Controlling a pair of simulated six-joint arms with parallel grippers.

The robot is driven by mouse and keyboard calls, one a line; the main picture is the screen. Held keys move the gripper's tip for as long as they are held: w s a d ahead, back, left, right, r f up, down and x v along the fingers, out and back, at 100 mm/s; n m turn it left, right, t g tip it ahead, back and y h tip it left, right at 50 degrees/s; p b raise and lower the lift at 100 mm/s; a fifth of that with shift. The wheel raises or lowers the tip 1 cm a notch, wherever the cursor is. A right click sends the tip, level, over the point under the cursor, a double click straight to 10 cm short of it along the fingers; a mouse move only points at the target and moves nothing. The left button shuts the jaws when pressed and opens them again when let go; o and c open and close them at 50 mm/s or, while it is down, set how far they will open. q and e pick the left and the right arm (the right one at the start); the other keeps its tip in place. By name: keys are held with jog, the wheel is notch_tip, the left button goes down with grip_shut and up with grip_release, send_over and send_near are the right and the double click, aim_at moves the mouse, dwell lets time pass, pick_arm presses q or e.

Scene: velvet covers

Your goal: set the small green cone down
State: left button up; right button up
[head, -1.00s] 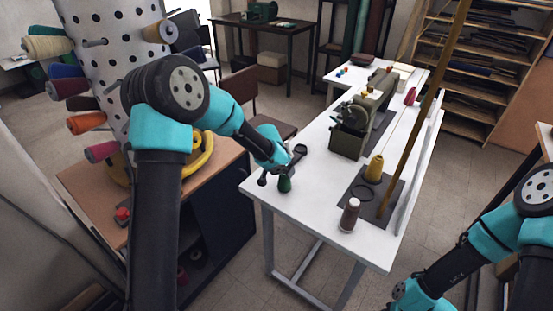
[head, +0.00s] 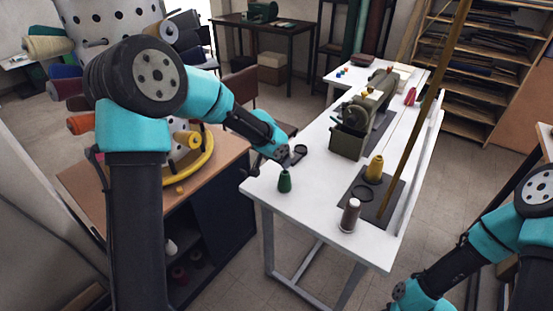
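The small green cone (head: 285,182) stands upright on the white table (head: 315,210) near its left corner. My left gripper (head: 268,166) is just above and to the left of the cone, with its fingers spread apart. The cone looks free of the fingers, though the arm partly hides the space at its top. My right arm shows at the lower right, but its gripper is out of the picture.
A sewing machine (head: 352,140), a yellow cone (head: 375,168) and a grey-brown spool (head: 350,215) stand farther right. A wooden pole (head: 425,110) crosses the right side. The front left tabletop is mostly clear.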

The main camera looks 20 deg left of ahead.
pick_arm(q)
jog(key=s+d+f+n+g+h, duration=0.1)
jog(key=s+f, duration=0.4)
jog(key=f, duration=0.3)
jog(key=s+d+f+n+g+h, duration=0.1)
jog(key=s+f, duration=0.4)
jog(key=f, duration=0.3)
jog(key=s+f+n, duration=0.2)
jog(key=s+f, duration=0.4)
jog(key=s, duration=0.3)
jog(key=s+a+f+n+g, duration=0.1)
jog(key=s+f, duration=0.4)
jog(key=s, duration=0.5)
jog(key=shift+s+f+n+g, duration=0.2)
jog(key=shift+f+n+g, duration=0.1)
jog(key=shift+f+n, duration=0.15)
jog(key=shift+o, duration=0.2)
